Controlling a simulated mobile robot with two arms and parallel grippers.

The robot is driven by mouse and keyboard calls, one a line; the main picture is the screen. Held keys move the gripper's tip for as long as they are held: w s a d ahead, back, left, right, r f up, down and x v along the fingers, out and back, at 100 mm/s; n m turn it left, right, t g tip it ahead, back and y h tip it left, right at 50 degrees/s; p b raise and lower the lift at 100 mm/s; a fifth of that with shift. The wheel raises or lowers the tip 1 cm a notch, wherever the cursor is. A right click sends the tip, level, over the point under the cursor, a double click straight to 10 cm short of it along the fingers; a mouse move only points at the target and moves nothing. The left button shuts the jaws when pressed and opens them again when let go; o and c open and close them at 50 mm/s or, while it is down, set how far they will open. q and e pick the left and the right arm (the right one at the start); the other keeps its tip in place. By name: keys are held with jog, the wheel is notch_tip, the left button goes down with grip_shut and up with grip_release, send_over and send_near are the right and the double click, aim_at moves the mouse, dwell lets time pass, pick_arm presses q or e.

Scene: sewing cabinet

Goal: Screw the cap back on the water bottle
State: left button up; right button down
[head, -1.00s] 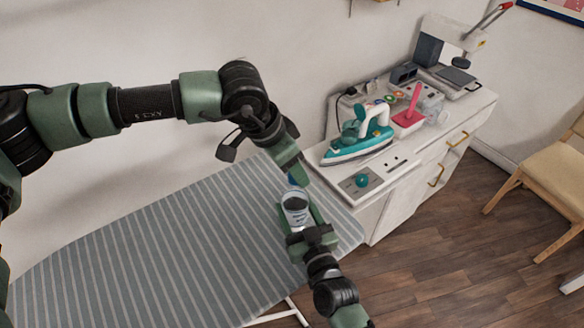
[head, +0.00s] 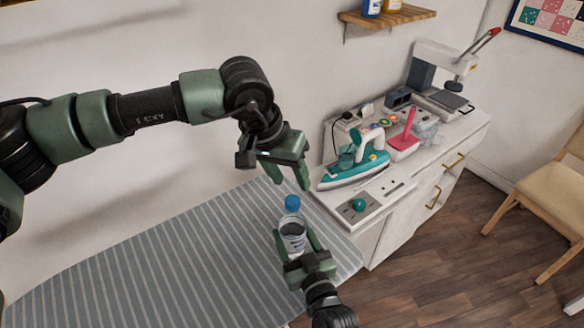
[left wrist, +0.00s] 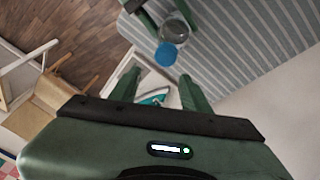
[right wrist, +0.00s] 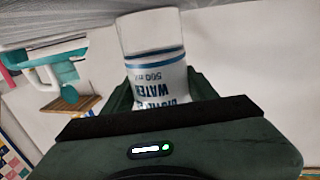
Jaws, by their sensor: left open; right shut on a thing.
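The clear water bottle (head: 292,242) with a white label stands roughly upright over the ironing board's right end. Its blue cap (head: 292,203) is at the bottle's top; I cannot tell how tight it is. My right gripper (head: 296,238) is shut on the bottle's body, and the label shows between its fingers in the right wrist view (right wrist: 155,75). My left gripper (head: 289,180) is open and empty, just above the cap and apart from it. In the left wrist view the cap (left wrist: 167,54) lies beyond the open fingertips.
The striped ironing board (head: 150,265) is bare on its left. A white cabinet (head: 400,215) stands to the right, with a teal iron (head: 352,172), a panel with a teal knob (head: 359,205) and a press (head: 440,75) on top. A wooden chair (head: 550,195) stands farther right.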

pick_arm(q)
jog(key=n, duration=0.7)
jog(key=shift+w+d+r+n+y, duration=0.1)
jog(key=shift+w+r+n+y, duration=0.15)
jog(key=shift+n+y, duration=0.05)
jog(key=n, duration=0.4)
jog(key=shift+r+n+g, duration=0.15)
jog(key=shift+n+g, duration=0.15)
jog(key=n, duration=0.2)
jog(key=n+y, duration=0.1)
jog(key=n, duration=0.1)
jog(key=shift+w+r+n, duration=0.1)
jog(key=shift+r+n, duration=0.1)
jog(key=shift+n, duration=0.2)
jog(key=n, duration=0.4)
jog(key=shift+d+r+n+g, duration=0.1)
jog(key=shift+r+n+g, duration=0.1)
jog(key=shift+n+g, duration=0.15)
jog(key=n, duration=0.4)
jog(key=shift+r+n+y, duration=0.2)
jog(key=shift+n+y, duration=0.1)
jog(key=shift+n, duration=0.05)
jog(key=n, duration=0.4)
jog(key=shift+s+d+r+g+y, duration=0.1)
jog(key=shift+s+r+g+y, duration=0.1)
jog(key=shift+s+g+y, duration=0.15)
jog(key=n, duration=0.4)
jog(key=shift+r, duration=0.15)
